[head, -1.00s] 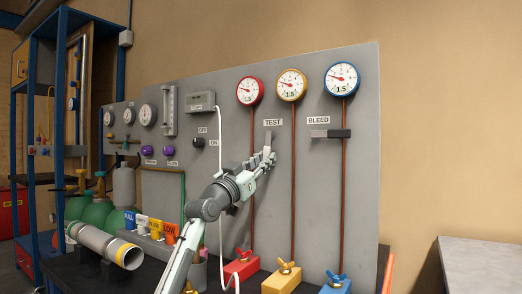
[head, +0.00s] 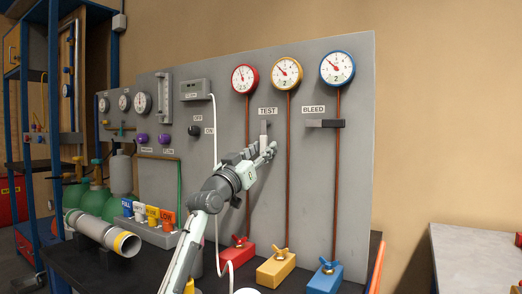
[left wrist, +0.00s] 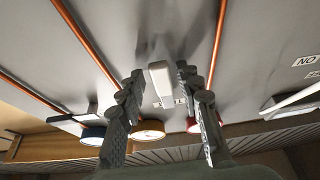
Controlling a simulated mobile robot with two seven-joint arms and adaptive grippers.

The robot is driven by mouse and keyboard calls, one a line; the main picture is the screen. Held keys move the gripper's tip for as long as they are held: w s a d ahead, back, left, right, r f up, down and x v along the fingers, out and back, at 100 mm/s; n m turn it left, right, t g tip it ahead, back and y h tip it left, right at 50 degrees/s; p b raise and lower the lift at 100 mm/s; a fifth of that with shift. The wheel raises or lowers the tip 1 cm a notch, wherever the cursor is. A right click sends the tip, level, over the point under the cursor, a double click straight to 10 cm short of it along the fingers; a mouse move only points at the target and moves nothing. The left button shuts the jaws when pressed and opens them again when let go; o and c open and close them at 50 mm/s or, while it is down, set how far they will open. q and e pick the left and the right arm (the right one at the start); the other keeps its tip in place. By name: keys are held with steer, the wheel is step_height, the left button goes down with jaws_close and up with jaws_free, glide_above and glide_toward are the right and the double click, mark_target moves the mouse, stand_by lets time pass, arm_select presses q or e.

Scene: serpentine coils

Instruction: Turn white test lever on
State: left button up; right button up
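The white test lever (head: 264,130) stands upright on the grey panel, just under the TEST label (head: 267,111). In the left wrist view the lever (left wrist: 160,82) shows as a pale block between the two fingers, with a visible gap on each side. My left gripper (head: 266,151) is at the lower part of the lever, and its fingers (left wrist: 159,80) are open around it. Its fingers partly hide the lever's lower end in the head view. My right gripper is not in view.
A black-and-grey BLEED lever (head: 326,123) sticks out sideways to the right. Red (head: 244,79), yellow (head: 287,72) and blue (head: 337,68) gauges sit above, with copper pipes running down to valve blocks. A white cable (head: 215,150) hangs left of my gripper.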

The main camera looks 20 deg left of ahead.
arm_select(q)
steer(key=v, duration=1.2)
stand_by(0.5)
